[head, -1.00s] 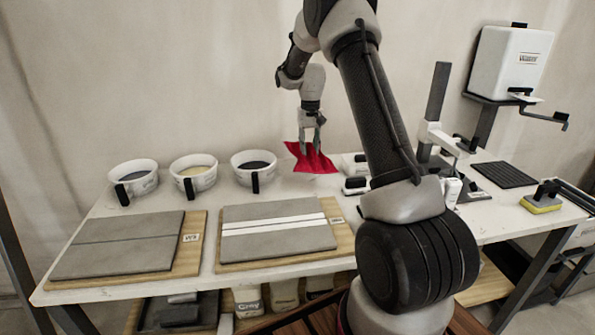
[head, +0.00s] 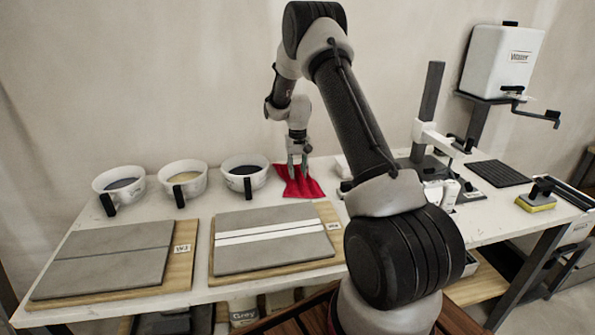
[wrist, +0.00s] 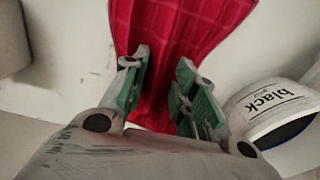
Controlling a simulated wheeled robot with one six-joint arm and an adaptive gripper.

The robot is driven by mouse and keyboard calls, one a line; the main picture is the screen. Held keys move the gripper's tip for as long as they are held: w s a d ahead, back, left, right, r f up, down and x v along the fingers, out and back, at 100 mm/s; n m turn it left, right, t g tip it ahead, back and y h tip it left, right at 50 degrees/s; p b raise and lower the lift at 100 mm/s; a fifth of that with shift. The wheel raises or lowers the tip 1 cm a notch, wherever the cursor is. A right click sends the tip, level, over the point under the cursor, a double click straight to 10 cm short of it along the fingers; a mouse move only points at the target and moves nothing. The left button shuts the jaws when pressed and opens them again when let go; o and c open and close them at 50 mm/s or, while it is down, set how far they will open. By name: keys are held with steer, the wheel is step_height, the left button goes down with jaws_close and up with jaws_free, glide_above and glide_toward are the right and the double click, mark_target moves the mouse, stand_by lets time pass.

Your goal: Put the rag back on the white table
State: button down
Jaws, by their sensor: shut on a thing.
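The red rag (head: 303,187) hangs below my gripper (head: 297,168) in the head view, right of the black-filled bucket. Its lower part spreads out at the surface of the white table (head: 204,250); I cannot tell how much of it rests there. In the wrist view the rag (wrist: 180,45) shows a grid pattern and is gathered between the green-padded fingers of my gripper (wrist: 160,80). My gripper points down and is shut on the rag. Part of the rag is hidden by the fingers.
Three white buckets (head: 183,180) stand left of the rag; the nearest, labelled "black" (wrist: 270,103), is close to my gripper. Two boards with grey tiles (head: 105,258) lie in front. A black-and-white stand (head: 425,130) and a yellow sponge float (head: 537,200) are at right.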

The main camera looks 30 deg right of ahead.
mark_target(298, 168)
steer(key=c, duration=1.1)
jaws_free()
steer(key=shift+c, duration=0.2)
steer(key=s+a+r+t, duration=0.15)
steer(key=s+r, duration=0.25)
steer(key=r, duration=0.8)
steer(key=s+a+r+g, duration=0.1)
steer(key=s+a+r, duration=0.15)
steer(key=r, duration=0.85)
steer(key=s+a+r+n+t, duration=0.15)
steer(key=s+r, duration=0.35)
steer(key=s, duration=0.7)
steer(key=s+a+r+n+t, duration=0.1)
steer(key=s+a+r, duration=0.3)
steer(key=s, duration=0.7)
steer(key=s+f+t, duration=0.1)
steer(key=s+f, duration=0.1)
steer(key=s, duration=0.9)
steer(key=shift+a+f+n, duration=0.2)
steer(key=shift+f+n, duration=0.05)
steer(key=shift+n, duration=0.1)
